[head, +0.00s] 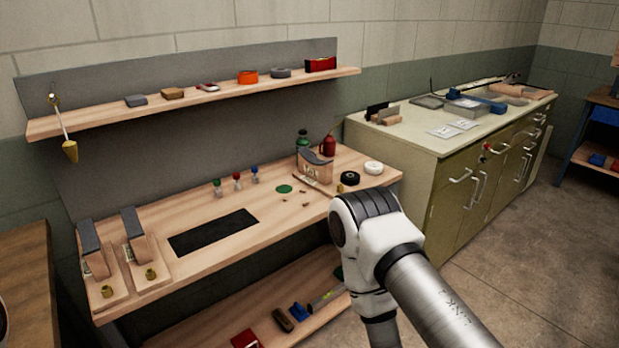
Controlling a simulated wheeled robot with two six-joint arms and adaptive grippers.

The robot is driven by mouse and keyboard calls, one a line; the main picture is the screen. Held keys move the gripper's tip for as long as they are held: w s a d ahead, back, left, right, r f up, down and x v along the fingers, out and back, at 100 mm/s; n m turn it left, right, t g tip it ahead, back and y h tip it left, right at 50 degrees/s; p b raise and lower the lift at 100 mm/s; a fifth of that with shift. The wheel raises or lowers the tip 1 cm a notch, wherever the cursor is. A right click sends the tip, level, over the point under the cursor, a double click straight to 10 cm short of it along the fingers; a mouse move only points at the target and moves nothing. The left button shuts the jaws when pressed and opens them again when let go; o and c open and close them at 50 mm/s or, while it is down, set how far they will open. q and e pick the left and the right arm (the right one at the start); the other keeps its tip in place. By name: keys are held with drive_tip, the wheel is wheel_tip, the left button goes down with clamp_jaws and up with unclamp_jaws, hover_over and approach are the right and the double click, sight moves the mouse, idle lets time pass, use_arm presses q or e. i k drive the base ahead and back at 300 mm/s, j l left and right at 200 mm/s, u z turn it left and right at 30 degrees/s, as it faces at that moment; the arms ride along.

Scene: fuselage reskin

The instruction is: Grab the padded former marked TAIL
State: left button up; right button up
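Two wooden formers with dark grey padded tops, a left one (92,248) and a right one (134,235), stand side by side on wooden bases at the left end of the workbench (215,210). A third wooden former (314,165) with a dark padded top stands at the back right of the bench. The markings on all three are too small to read, so I cannot tell which is TAIL. My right arm crosses the lower right of the head view, but its gripper is out of the picture. My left gripper is not in view either.
A black mat (213,232) lies mid-bench. Small coloured-top items, bottles and tape rolls (373,167) stand toward its right. A shelf (200,103) hangs above; a lower shelf (270,320) holds tools. A green cabinet (470,150) stands at right, with open floor before it.

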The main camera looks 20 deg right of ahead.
sight(316, 173)
drive_tip(key=i+l, duration=0.1)
drive_tip(key=l, duration=0.35)
drive_tip(key=i+l, duration=0.15)
drive_tip(key=l, duration=0.25)
drive_tip(key=i+l, duration=0.1)
drive_tip(key=l, duration=0.35)
drive_tip(key=i+l, duration=0.15)
drive_tip(key=l, duration=0.25)
drive_tip(key=i+l, duration=0.1)
drive_tip(key=l, duration=0.35)
